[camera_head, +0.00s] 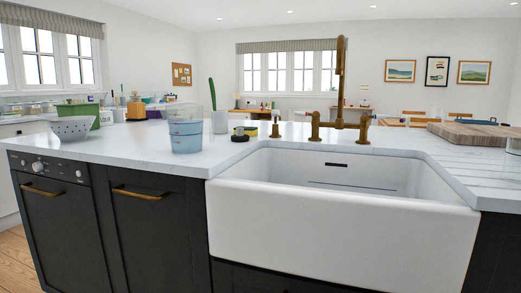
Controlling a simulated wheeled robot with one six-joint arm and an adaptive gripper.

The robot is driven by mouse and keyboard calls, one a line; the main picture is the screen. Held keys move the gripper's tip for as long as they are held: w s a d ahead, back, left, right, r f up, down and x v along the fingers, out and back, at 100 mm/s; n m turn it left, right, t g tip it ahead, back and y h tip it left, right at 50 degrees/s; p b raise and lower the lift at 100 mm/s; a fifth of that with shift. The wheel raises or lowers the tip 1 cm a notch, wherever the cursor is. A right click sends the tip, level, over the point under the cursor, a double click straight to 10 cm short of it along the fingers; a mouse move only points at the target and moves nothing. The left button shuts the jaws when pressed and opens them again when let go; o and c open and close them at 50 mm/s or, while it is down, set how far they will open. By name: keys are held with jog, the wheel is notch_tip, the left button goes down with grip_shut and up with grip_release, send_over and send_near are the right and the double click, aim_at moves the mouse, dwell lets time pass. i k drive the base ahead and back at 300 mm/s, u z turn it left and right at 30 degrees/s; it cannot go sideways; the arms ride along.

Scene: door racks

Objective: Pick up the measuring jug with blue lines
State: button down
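The measuring jug (186,133) stands upright on the white countertop, left of the sink. It is see-through, with a bluish tint over its lower part and blue markings on its side. Its top rim shows clear against the wall behind. Whether it has a handle I cannot tell. My gripper is not in view.
A pale cup (220,124) with a tall green item stands just right of the jug, with a small dark round object (240,136) beside it. A white colander (74,129) is farther left. The white sink (340,215) and brass tap (340,85) are right. Counter before the jug is clear.

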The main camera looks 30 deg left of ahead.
aim_at(185, 123)
jog(key=u, duration=1.8)
jog(key=i, duration=0.8)
jog(key=u, duration=0.7)
